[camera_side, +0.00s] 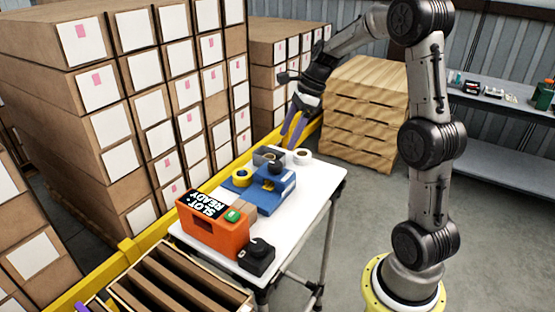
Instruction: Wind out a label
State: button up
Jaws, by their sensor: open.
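An orange box (213,230) stands at the near end of the white table, with a black panel (205,206) reading "SLOT READY" and a green button (233,215). No label is clearly visible coming out of it. A small black device (257,257) with a round top sits just right of it. My gripper (293,133) is open, its purple-grey fingers pointing down above the far end of the table. It is apart from the orange box. Whether the fingertips touch anything there is too small to tell.
A blue box (265,197) holds a yellow roll (242,177) and dark parts mid-table. A white roll (302,156) and a grey block (266,156) lie at the far end. A yellow rail (160,232) and stacked cartons (105,90) border the table's left. The table's right strip (310,195) is bare.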

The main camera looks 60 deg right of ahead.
aim_at(275, 164)
jog(key=x, duration=0.8)
jog(key=shift+w+a+f, duration=0.1)
jog(key=shift+f, duration=0.2)
jog(key=shift+c, duration=0.3)
grip_shut()
